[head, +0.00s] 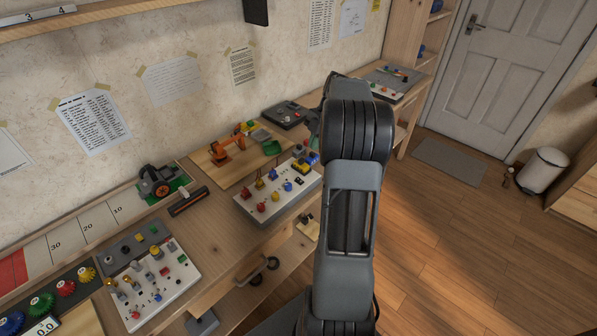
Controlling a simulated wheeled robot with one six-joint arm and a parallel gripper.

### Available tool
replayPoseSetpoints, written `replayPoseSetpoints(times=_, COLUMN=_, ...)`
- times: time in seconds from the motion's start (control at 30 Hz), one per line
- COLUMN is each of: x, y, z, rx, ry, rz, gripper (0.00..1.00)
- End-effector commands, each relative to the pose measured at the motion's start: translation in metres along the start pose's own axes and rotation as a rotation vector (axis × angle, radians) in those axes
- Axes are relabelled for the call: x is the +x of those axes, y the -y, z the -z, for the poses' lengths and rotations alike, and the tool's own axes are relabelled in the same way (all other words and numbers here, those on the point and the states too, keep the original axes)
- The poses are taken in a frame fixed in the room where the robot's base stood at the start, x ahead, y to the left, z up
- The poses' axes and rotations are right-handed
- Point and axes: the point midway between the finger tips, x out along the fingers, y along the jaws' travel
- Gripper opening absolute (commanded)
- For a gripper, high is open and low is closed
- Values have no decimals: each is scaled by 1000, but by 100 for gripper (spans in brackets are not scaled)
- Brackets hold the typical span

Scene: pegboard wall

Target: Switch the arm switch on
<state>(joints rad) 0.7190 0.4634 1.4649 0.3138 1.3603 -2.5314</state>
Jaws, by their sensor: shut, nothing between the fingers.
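No label that I can read marks the arm switch, so I cannot tell which control it is. A small orange model arm (227,150) stands on a wooden board on the bench. In front of it, a white panel (267,221) carries several red, yellow and blue controls. Another white panel (172,291) with several small levers and knobs lies at the lower left. The positions of the switches are too small to read.
A dark box (286,114) and another panel (385,92) stand farther along the bench.

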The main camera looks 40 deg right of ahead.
Motion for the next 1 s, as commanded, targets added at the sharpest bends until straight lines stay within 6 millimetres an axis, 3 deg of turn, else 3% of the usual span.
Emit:
replayPoseSetpoints(times=0.27, x=10, y=-1, z=1, rx=-3, ry=-1, rz=2, gripper=0)
replayPoseSetpoints(times=0.8, x=104, y=-1, z=2, rx=-2, ry=-2, rz=4, gripper=0)
replayPoseSetpoints(times=1.0, x=125, y=-8, z=-6, rx=-2, ry=-2, rz=3, gripper=0)
